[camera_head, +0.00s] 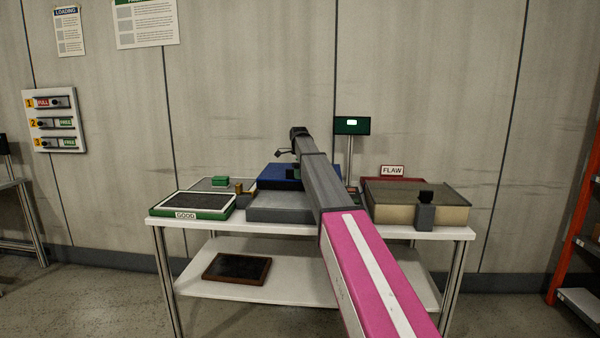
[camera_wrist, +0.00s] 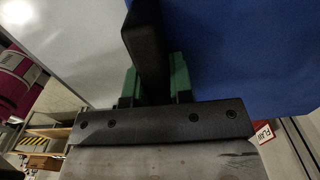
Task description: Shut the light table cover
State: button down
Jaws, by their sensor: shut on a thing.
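The light table (camera_head: 285,208) appears to be the grey box at the middle of the white bench. A blue panel (camera_head: 272,175), which looks like its cover, shows at the box's back; my arm hides part of it, so its exact angle is unclear. The blue panel also fills the upper right of the wrist view (camera_wrist: 240,50). My gripper (camera_wrist: 155,82) has green fingers closed on a black bar (camera_wrist: 145,35), which looks like the cover's handle, beside the blue surface. In the head view my gripper is small and partly hidden behind my arm.
A green-framed GOOD tray (camera_head: 228,208) lies at the left of the bench (camera_head: 460,232). A green display (camera_head: 352,126) stands behind. A dark frame (camera_head: 236,268) lies on the lower shelf.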

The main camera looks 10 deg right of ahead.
jog(key=s+a, duration=0.1)
jog(key=s, duration=0.6)
jog(key=s+a, duration=0.2)
jog(key=s, duration=0.5)
jog(key=s+a, duration=0.1)
jog(key=s, duration=0.6)
jog(key=shift+a, duration=0.25)
jog(key=c, duration=1)
grip_release()
jog(key=shift+w+r, duration=0.1)
jog(key=shift+r, duration=0.45)
notch_tip(320, 180, up, 10)
jog(key=shift+f, duration=0.15)
